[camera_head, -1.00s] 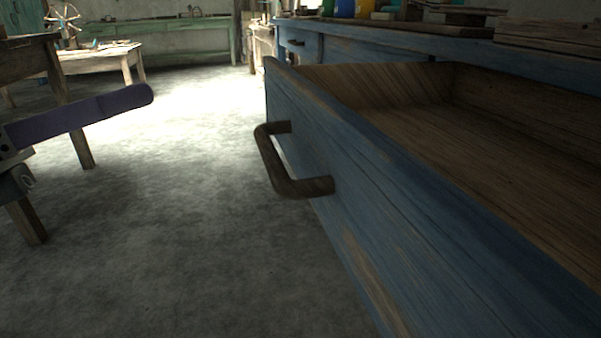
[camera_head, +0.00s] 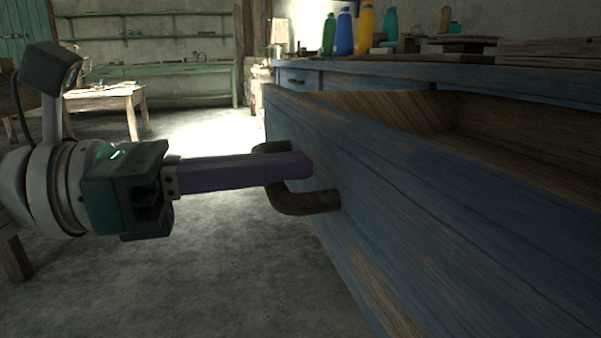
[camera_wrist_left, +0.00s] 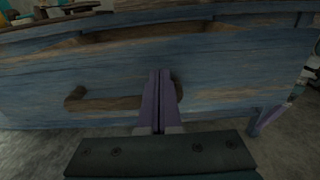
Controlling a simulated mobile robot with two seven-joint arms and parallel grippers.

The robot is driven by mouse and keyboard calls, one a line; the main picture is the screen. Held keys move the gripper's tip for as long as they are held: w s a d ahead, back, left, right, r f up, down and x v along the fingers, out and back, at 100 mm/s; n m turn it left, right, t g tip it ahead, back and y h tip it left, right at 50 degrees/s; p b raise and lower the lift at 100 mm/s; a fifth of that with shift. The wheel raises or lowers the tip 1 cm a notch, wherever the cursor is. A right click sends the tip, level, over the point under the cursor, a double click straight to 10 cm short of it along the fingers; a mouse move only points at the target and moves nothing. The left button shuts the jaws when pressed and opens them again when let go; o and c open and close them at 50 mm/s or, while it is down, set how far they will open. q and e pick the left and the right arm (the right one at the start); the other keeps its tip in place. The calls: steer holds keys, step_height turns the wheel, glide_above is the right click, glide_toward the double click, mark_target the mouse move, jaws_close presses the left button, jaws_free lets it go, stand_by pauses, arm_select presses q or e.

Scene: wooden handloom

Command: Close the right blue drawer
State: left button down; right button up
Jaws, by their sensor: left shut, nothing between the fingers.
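The right blue drawer (camera_head: 420,215) stands open in the head view, its wooden inside partly visible. Its dark curved handle (camera_head: 305,203) is on the front face. My left gripper (camera_head: 308,166) is shut and empty, its purple fingers reaching across the handle toward the drawer front. In the left wrist view, the shut fingers (camera_wrist_left: 159,78) point at the blue drawer front (camera_wrist_left: 230,65) and overlap the right part of the handle (camera_wrist_left: 105,103). Whether the fingertips touch the front I cannot tell.
The blue workbench (camera_head: 350,75) carries several bottles (camera_head: 365,30) and wooden pieces (camera_head: 545,50). A wooden table (camera_head: 105,101) stands at the back left, with a green bench (camera_head: 180,72) behind it. The grey floor (camera_head: 235,270) in front of the drawer is clear.

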arm_select(q)
steer(key=shift+w+d, duration=0.25)
steer(key=shift+d, duration=0.45)
arm_select(e)
steer(key=shift+f, duration=0.2)
